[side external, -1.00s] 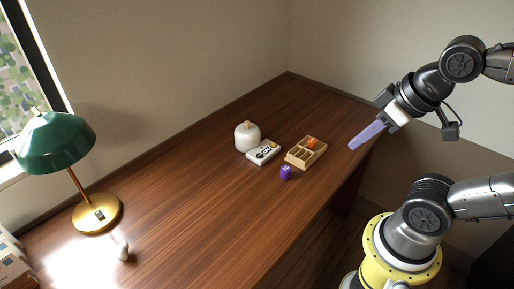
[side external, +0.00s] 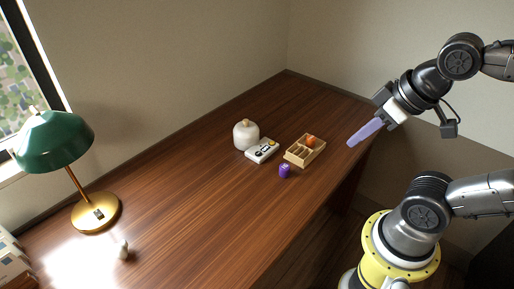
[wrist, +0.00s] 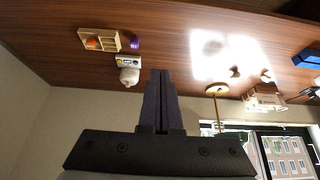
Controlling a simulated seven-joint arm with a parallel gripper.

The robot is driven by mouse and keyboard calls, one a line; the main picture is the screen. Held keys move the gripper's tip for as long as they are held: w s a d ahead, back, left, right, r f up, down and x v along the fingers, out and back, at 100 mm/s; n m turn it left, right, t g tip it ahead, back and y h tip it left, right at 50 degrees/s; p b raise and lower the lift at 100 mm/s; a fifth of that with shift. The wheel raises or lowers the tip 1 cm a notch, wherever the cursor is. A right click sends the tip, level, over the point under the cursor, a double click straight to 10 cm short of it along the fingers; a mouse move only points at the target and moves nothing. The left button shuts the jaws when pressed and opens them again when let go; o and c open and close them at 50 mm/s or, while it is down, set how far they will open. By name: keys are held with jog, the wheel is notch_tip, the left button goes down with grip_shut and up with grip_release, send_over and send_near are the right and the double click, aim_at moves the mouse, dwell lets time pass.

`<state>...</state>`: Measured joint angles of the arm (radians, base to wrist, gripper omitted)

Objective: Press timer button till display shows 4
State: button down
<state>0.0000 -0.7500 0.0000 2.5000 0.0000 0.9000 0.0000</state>
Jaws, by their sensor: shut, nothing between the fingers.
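The timer (side external: 262,150) is a small white box with dark and yellow parts on its top. It lies on the wooden desk between a white lidded jar and a wooden tray. Its display is too small to read. The timer also shows in the wrist view (wrist: 128,61), left of my fingers. My gripper (side external: 351,143) has long lavender fingers that are shut and empty. It hangs in the air by the desk's right edge, to the right of the tray and apart from the timer. In the wrist view my gripper (wrist: 160,72) looks dark.
The white jar (side external: 246,135) stands close behind the timer. The wooden compartment tray (side external: 291,160) holds an orange object (side external: 311,141). A purple die-like block (side external: 285,171) sits in front. A green lamp (side external: 56,141) stands at the left. The desk's middle is clear.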

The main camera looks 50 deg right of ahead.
dwell(0.8)
jog(key=w+r+n+t, duration=0.4)
jog(key=w+r, duration=0.3)
jog(key=w, duration=0.4)
jog(key=n+h, duration=0.1)
jog(key=h, duration=0.2)
send_over(261, 156)
notch_tip(261, 156, down, 26)
jog(key=shift+r+g, duration=0.25)
jog(key=shift+g, duration=0.15)
jog(key=shift+f, duration=4.4)
